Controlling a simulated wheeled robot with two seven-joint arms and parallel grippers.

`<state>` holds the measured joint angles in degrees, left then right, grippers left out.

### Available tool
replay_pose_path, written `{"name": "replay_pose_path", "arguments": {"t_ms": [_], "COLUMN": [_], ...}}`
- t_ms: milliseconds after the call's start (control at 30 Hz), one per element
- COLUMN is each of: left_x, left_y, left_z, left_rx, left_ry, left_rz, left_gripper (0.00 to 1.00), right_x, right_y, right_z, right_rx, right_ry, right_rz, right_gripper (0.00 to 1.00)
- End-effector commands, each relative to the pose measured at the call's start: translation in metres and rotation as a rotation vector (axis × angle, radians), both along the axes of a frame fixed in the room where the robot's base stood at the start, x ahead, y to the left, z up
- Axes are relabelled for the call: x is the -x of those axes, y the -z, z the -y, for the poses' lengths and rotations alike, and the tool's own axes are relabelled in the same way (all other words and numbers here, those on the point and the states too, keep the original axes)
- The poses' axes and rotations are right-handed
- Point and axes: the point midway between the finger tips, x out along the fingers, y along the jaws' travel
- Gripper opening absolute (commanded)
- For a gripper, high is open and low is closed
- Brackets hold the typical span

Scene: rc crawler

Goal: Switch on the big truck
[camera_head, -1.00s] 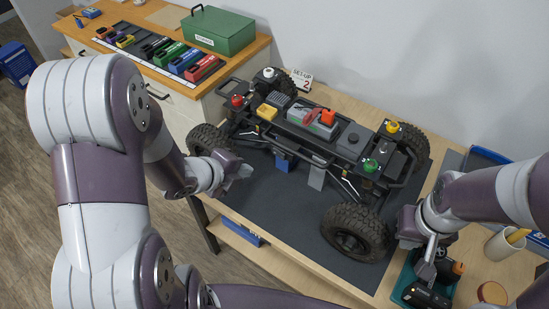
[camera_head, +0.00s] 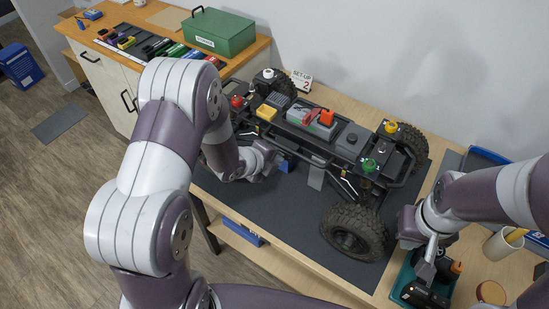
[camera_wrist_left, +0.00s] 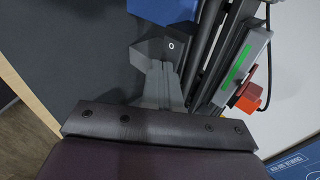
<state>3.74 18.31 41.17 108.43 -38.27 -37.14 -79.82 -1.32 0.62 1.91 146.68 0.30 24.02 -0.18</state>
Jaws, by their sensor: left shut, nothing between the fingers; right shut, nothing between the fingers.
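The big truck (camera_head: 352,140), an open black crawler chassis with large knobbly tyres, stands on a dark mat. A grey battery pack with a red plug (camera_head: 326,117) sits in its middle. My left gripper (camera_head: 268,158) is shut and empty at the truck's near side, beside a blue box (camera_head: 286,162) under the chassis. In the left wrist view its fingers (camera_wrist_left: 155,62) point at a small dark block marked "O" (camera_wrist_left: 172,45) by the frame rail. I cannot tell if they touch. My right gripper (camera_head: 430,262) is shut and empty over a teal tray.
The teal tray (camera_head: 403,285) holds black and orange tools. A cup (camera_head: 502,243) stands right of it. Coloured knobs, red, white, yellow and green, stick up from the truck. A green case (camera_head: 218,31) and several packs lie on the back-left cabinet. The mat's front is clear.

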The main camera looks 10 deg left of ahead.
Motion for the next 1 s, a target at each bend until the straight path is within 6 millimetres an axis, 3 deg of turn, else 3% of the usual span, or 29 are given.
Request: {"name": "replay_pose_path", "arguments": {"t_ms": [300, 567, 1000], "left_x": [-0.005, -0.004, -0.004], "left_y": [0.004, 0.000, 0.000], "left_z": [0.004, 0.003, -0.014], "left_rx": [0.001, 0.000, 0.000], "left_ry": [0.002, 0.000, -0.001], "left_rz": [0.003, 0.001, 0.001], "left_gripper": [0.00, 0.00, 0.00], "right_x": [0.000, 0.000, 0.000], "right_y": [0.010, 0.004, 0.002], "right_z": [0.000, 0.000, 0.000], "right_rx": [0.000, 0.000, 0.000], "right_ry": [0.000, 0.000, 0.000], "right_rz": [0.000, 0.000, 0.000], "right_gripper": [0.00, 0.00, 0.00]}}
